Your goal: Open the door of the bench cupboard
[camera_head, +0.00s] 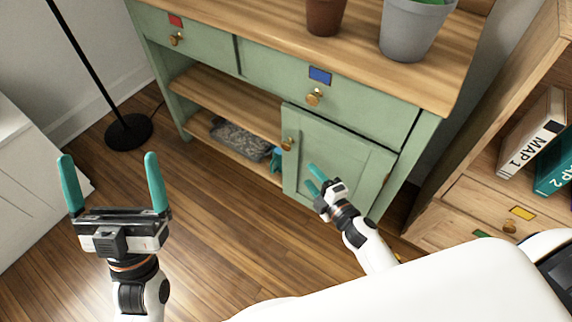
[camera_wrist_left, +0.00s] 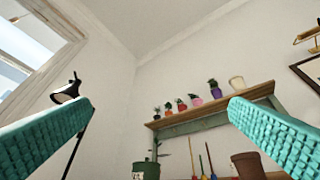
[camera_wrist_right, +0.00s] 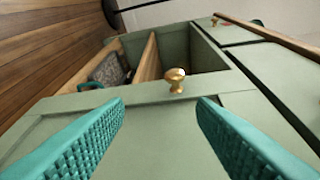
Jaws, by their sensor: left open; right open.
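The green bench cupboard door (camera_head: 345,160) is a panelled door at the lower right of the bench and looks shut. Its brass knob (camera_head: 289,143) is near the door's upper left edge. The knob (camera_wrist_right: 175,78) also shows in the right wrist view, ahead of and between the fingertips, not touched. My right gripper (camera_head: 309,176) is open and empty in front of the door, a little below and right of the knob. My left gripper (camera_head: 108,157) is open and empty over the floor, left of the bench; its wrist view shows the wall and a plant shelf (camera_wrist_left: 215,103).
Drawers with brass knobs (camera_head: 314,97) sit above the door. Pots (camera_head: 410,30) stand on top. A lamp base (camera_head: 129,131) is at left; a wooden bookcase (camera_head: 470,195) is close at right.

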